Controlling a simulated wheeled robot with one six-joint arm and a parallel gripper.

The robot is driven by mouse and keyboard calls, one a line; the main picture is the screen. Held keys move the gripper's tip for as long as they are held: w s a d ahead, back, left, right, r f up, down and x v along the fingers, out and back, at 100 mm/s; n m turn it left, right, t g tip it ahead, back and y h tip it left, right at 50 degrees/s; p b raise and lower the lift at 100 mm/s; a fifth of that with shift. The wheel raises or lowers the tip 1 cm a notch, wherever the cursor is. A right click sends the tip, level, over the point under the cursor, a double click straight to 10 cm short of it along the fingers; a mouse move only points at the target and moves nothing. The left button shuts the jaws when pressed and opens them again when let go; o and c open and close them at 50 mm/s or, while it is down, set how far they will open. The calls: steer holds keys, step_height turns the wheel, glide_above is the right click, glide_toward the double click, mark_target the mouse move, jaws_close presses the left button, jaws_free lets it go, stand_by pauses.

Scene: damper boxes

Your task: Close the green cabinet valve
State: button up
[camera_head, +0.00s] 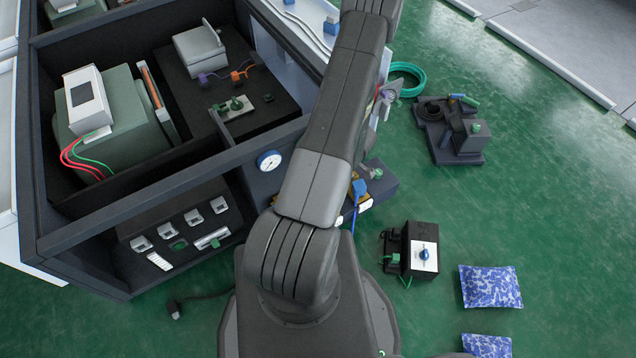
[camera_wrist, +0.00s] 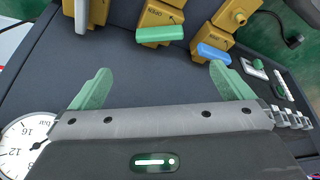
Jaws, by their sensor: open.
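The green valve handle (camera_wrist: 160,34) shows in the wrist view as a short bar across the front of a yellow valve body (camera_wrist: 160,14), near the top middle. My gripper (camera_wrist: 160,70) is open and empty, with its two green fingers spread wide below the handle in the picture, to either side of it and apart from it. A blue handle (camera_wrist: 213,53) sits on the yellow valve to the right, close to my right fingertip. A pale handle (camera_wrist: 82,16) is on the valve at the upper left. In the head view, my arm hides the gripper and much of the valve area.
A round pressure gauge (camera_wrist: 28,140) is at the lower left of the wrist view; it also shows on the dark cabinet (camera_head: 269,160). A black box with a blue knob (camera_head: 422,252) and a blue patterned cushion (camera_head: 490,287) lie on the green floor.

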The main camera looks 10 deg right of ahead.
steer(key=b+x, duration=0.3)
steer(key=x, duration=1)
steer(key=shift+f, duration=0.2)
steer(key=c, duration=0.9)
steer(key=shift+c, duration=0.2)
steer(key=shift+f+b, duration=0.1)
steer(key=shift+b, duration=0.4)
steer(key=shift+m+b, duration=0.55)
steer(key=shift+m, duration=0.15)
steer(key=m+t+h+b, duration=0.1)
steer(key=m+b, duration=0.1)
steer(key=m, duration=0.1)
steer(key=shift+a+b, duration=0.1)
steer(key=shift+b, duration=0.3)
steer(key=shift+m+h+b, duration=0.4)
steer(key=shift+m, duration=0.2)
